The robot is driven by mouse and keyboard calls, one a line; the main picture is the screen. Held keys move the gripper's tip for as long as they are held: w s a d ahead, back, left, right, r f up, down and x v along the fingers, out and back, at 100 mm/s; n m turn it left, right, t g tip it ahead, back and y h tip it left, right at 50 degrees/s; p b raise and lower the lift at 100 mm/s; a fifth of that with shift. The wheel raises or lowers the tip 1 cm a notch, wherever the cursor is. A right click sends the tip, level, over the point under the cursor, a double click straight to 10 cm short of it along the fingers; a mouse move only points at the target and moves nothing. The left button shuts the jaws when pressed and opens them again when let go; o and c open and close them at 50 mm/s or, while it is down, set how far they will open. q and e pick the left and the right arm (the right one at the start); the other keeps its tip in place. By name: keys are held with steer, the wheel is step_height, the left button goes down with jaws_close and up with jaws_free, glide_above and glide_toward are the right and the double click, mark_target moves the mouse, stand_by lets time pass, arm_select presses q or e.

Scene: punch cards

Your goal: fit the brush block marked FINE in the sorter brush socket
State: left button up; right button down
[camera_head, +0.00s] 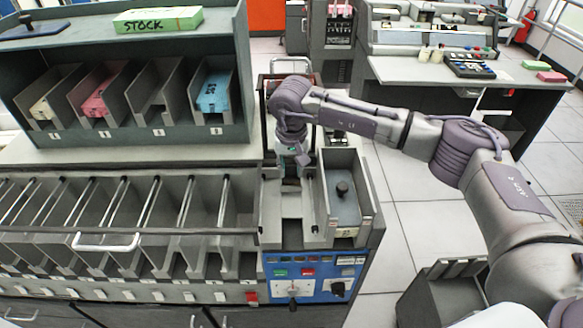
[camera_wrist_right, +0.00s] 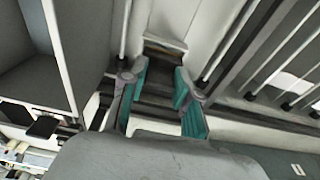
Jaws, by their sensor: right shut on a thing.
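My right gripper (camera_head: 292,160) is over the sorter's feed end, pointing down, with its arm coming in from the right. In the right wrist view its teal fingers (camera_wrist_right: 160,98) are shut on a dark block, the brush block (camera_wrist_right: 155,88). No FINE marking can be read on it. The sorter brush socket cannot be made out clearly; the gripper and block cover part of the sorter bed (camera_head: 285,207) there. I cannot tell whether the block touches the socket. My left gripper is not in view.
A hopper with a black-knobbed weight (camera_head: 342,188) stands right of the gripper. The blue control panel (camera_head: 312,277) is in front. Sorter pockets with metal rods (camera_head: 120,205) lie left. A card rack (camera_head: 125,142) stands behind left, with a green STOCK box (camera_head: 158,19) on top.

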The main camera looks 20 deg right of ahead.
mark_target(291, 179)
steer(key=shift+s+f, duration=0.4)
steer(key=shift+f, duration=0.4)
steer(key=c, duration=0.8)
jaws_free()
steer(key=shift+w, duration=0.35)
steer(key=r, duration=0.5)
steer(key=s+r, duration=0.1)
steer(key=r, duration=0.1)
steer(key=shift+a+r, duration=0.15)
steer(key=shift+r, duration=0.2)
steer(key=shift+w, duration=0.1)
steer(key=shift+f, duration=0.1)
